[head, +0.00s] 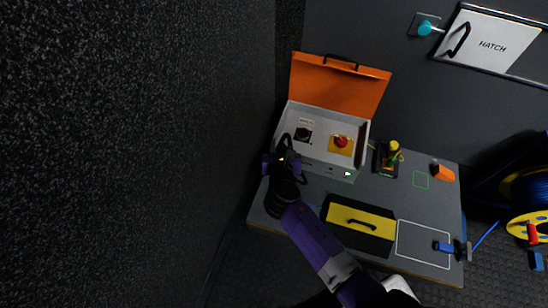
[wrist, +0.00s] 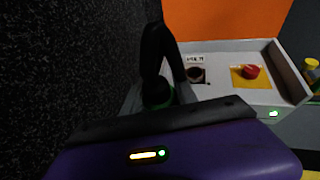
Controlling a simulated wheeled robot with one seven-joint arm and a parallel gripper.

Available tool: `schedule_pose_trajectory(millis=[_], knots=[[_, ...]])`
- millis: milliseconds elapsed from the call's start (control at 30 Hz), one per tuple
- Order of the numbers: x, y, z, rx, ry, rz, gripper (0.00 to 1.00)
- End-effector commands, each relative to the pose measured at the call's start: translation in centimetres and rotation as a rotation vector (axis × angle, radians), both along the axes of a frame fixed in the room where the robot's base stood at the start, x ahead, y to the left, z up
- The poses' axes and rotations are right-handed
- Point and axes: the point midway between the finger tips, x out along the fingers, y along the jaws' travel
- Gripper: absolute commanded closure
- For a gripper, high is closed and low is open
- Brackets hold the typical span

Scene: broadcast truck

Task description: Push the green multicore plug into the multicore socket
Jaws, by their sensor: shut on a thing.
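My gripper (head: 284,164) is at the left front corner of the open case, shut on the green multicore plug (wrist: 157,93). Only a little of the plug's green body shows, low in the wrist view, with a thick black cable (wrist: 158,45) arching up from it. The multicore socket seems to be the dark round fitting (head: 303,134) on the left of the case's panel, under a small white label. It also shows in the wrist view (wrist: 196,74), right of the plug and apart from it. The plug's front end is hidden.
The grey case (head: 320,117) has a raised orange lid (head: 338,86) behind and a red button (head: 341,141) on the right. A dark wall rises close at left.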

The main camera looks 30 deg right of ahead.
Motion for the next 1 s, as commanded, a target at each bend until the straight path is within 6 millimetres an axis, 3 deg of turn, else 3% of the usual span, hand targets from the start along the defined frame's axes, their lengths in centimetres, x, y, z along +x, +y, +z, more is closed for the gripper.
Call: schedule_pose_trajectory(millis=[33, 300, 567, 733, 900, 1000], knots=[[1.4, -1.9, 0.4, 0.000, -0.006, -0.035, 1.00], [7.5, -10.5, 0.9, -0.001, -0.004, -0.095, 1.00], [11.3, -17.8, 0.8, -0.002, -0.002, -0.067, 1.00], [12.6, -19.1, 0.1, 0.000, -0.001, -0.008, 1.00], [12.8, -17.3, -1.6, 0.001, 0.000, 0.068, 1.00], [13.0, -17.1, -1.3, 0.000, -0.002, 0.083, 1.00]])
